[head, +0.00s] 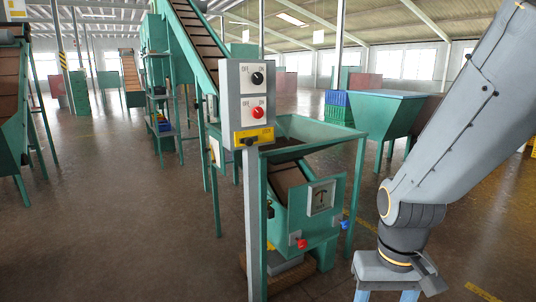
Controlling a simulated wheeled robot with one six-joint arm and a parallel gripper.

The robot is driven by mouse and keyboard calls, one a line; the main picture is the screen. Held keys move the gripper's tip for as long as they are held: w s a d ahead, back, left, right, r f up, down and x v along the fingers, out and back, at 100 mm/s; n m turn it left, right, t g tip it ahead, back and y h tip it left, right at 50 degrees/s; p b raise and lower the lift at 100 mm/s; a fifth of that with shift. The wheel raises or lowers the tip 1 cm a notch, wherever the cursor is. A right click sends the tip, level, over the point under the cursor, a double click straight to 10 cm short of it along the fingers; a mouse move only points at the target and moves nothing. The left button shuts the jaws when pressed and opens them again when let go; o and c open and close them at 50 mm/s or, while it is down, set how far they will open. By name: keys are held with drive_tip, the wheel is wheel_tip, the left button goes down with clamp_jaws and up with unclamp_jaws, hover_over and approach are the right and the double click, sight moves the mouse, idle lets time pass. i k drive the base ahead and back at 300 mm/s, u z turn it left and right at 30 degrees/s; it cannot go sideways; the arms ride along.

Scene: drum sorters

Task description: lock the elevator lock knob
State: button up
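A grey control box (248,103) stands on a post at the centre of the head view. Its upper white plate has a black knob (258,78) and its lower one a red knob (257,112), both with OFF and ON marks. A yellow plate (265,135) below carries a small dark knob (249,141), which looks like a lock knob; its setting is too small to tell. My gripper (386,296) points down at the bottom, right of and below the box, apart from it. Its two blue fingers are spread with nothing visible between them; their tips reach the frame edge.
A green hopper machine (318,205) with a red knob (302,244) and a blue knob (345,224) stands behind the post, left of my arm. A sloped conveyor (200,38) rises behind the box. Open floor (120,220) lies to the left.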

sight(249, 141)
drive_tip(key=z, duration=0.05)
drive_tip(key=k, duration=0.65)
drive_tip(key=u, duration=0.65)
drive_tip(key=i, duration=1.75)
drive_tip(key=z, duration=0.6)
